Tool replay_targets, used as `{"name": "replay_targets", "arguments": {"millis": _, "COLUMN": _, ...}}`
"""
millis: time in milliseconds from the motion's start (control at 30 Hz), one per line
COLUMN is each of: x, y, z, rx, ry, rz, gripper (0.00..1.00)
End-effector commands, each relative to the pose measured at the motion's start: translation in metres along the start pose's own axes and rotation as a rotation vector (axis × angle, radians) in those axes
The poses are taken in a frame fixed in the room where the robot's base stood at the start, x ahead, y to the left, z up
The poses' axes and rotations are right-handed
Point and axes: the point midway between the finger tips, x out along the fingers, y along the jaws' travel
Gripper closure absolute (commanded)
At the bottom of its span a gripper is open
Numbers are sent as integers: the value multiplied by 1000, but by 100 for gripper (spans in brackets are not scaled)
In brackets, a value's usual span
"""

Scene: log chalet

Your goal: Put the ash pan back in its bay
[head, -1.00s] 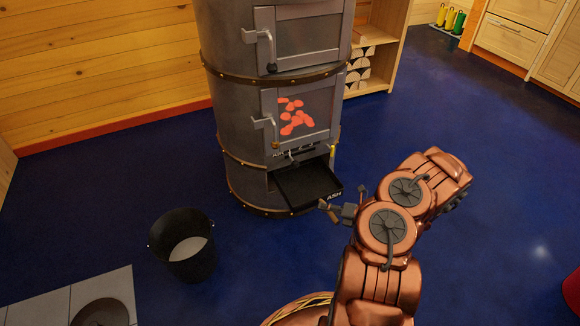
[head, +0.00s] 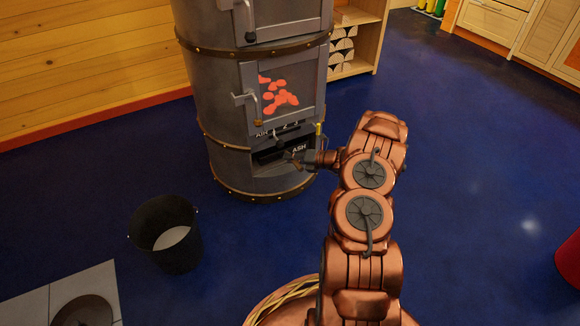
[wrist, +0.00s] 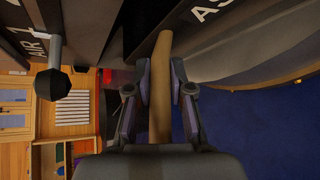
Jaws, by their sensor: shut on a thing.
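The ash pan (head: 272,156) is a dark tray with a front marked ASH, low in the stove (head: 225,165). In the head view it sits in the bay, with its front near the stove's face; whether it is fully flush I cannot tell. My gripper (head: 305,160) is at the pan's front. In the wrist view my gripper (wrist: 160,88) is shut on the pan's tan handle (wrist: 160,120), which runs between the two fingers. The ASH front (wrist: 205,12) shows at the top of that view. My gripper hides part of the front.
Above the bay are the AIR control (head: 279,139) and the firebox door (head: 282,92) with glowing coals. A black bucket (head: 167,235) with pale contents stands on the floor at left. A wicker basket (head: 268,304) is at the bottom.

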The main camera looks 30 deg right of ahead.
Motion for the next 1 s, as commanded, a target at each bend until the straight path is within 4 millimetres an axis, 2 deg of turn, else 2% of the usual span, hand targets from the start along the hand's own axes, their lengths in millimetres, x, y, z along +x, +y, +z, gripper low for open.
{"name": "replay_targets", "arguments": {"millis": 133, "x": 8, "y": -3, "z": 5, "rx": -3, "ry": -2, "rz": 1, "gripper": 100}}
{"name": "replay_targets", "arguments": {"millis": 367, "x": 18, "y": -28, "z": -8, "rx": -1, "ry": -2, "rz": 2, "gripper": 100}}
{"name": "replay_targets", "arguments": {"millis": 767, "x": 19, "y": -29, "z": -9, "rx": -1, "ry": -2, "rz": 3, "gripper": 100}}
{"name": "replay_targets", "arguments": {"millis": 800, "x": 19, "y": -29, "z": -9, "rx": -1, "ry": -1, "rz": 2, "gripper": 76}}
{"name": "replay_targets", "arguments": {"millis": 1000, "x": 19, "y": -29, "z": -9, "rx": -1, "ry": -1, "rz": 2, "gripper": 55}}
